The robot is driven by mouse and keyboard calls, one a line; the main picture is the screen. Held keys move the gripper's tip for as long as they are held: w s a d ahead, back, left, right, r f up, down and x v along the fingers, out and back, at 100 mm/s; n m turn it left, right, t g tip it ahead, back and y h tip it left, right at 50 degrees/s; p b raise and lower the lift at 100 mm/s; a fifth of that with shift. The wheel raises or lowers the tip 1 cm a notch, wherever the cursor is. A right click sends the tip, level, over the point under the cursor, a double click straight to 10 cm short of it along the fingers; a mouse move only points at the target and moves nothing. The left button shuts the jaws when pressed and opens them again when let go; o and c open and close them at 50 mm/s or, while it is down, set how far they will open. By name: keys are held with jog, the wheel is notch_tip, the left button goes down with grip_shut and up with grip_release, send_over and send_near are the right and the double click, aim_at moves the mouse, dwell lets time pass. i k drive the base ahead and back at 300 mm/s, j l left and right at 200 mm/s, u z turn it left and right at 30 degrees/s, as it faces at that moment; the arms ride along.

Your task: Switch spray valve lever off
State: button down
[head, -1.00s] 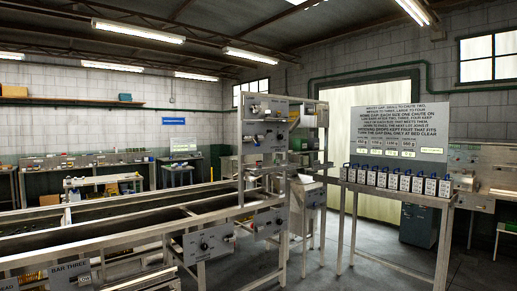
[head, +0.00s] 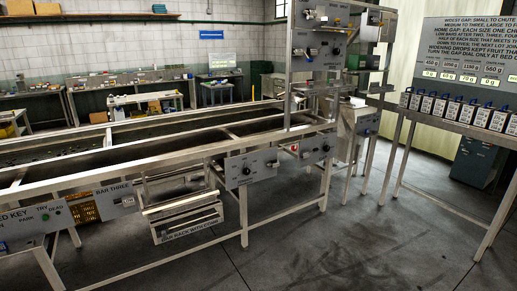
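No part in the head view can be surely told as the spray valve lever; labels there are too small to read. Candidate controls sit on the machine's grey panels. A front panel (head: 250,168) carries a dark round knob and small fittings. A second panel (head: 316,149) to its right has dark knobs, with a small red part at its left. A tall upper panel (head: 318,45) has several dark knobs or handles. My gripper is not in view.
The long metal frame (head: 142,166) of the machine runs across the left and middle. A labelled rack (head: 187,217) hangs below it. A table (head: 440,124) with several small boxes stands at right under a sign (head: 470,50). The grey floor (head: 340,245) in front is clear.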

aim_at(299, 50)
jog(key=i+u, duration=0.2)
jog(key=i, duration=2.05)
jog(key=i+z, duration=0.25)
jog(key=i, duration=0.25)
jog(key=i+j+z, duration=0.2)
jog(key=i, duration=0.25)
jog(key=i+j+z, duration=0.25)
jog(key=i, duration=0.2)
jog(key=i+j+z, duration=0.25)
jog(key=i, duration=0.2)
